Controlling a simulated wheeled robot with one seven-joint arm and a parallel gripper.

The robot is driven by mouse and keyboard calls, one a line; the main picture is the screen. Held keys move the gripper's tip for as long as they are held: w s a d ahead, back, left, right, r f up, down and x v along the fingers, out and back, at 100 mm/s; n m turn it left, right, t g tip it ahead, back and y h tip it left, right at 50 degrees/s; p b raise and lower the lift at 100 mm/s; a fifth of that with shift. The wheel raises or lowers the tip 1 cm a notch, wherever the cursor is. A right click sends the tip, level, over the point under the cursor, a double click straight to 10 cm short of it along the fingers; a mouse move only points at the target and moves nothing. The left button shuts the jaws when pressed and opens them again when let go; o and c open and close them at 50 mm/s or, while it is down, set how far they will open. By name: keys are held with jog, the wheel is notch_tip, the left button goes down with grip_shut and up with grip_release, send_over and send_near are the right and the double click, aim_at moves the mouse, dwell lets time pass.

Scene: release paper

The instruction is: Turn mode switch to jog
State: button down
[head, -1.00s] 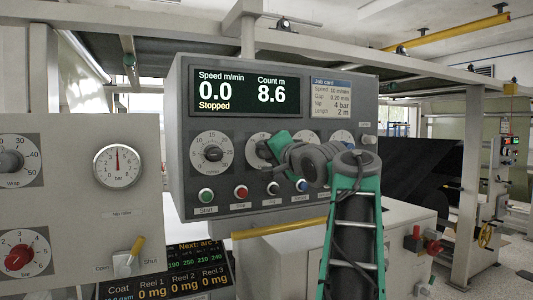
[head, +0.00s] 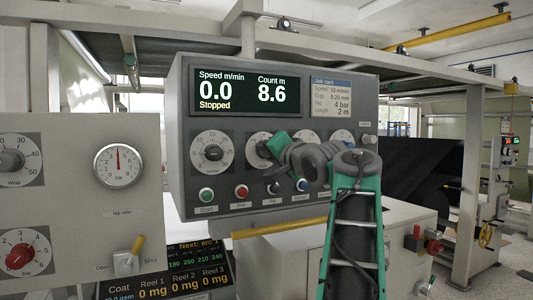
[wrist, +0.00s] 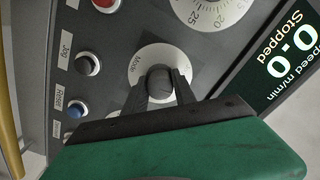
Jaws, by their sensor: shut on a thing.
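The mode switch (wrist: 160,82) is a dark knob on a round white plate marked "Mode" in the wrist view. My gripper (wrist: 161,90) is shut on this knob, one dark finger on each side. The display (head: 247,91) reads speed 0.0, "Stopped", count 8.6.
Below the dials is a button row: green (head: 207,195), red (head: 241,191), a dark jog button (wrist: 86,65) and blue reset (wrist: 76,111). A speed dial (head: 212,151) sits left of my gripper. A left panel holds a pressure gauge (head: 119,166) and a yellow lever (head: 138,246).

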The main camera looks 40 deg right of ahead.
jog(key=n, duration=0.5)
jog(key=shift+r+b, duration=0.15)
jog(key=shift+b, duration=0.15)
jog(key=shift+n, duration=1.2)
jog(key=shift+r, duration=0.15)
jog(key=c, duration=1.5)
grip_release()
jog(key=o, duration=0.5)
jog(key=shift+f, duration=0.2)
jog(key=shift+s+b, duration=0.3)
jog(key=shift+b, duration=0.1)
jog(key=b+v, duration=0.1)
jog(key=v, duration=0.6)
jog(key=shift+s+a, duration=0.1)
jog(key=shift+a, duration=0.05)
jog(key=shift+n, duration=0.3)
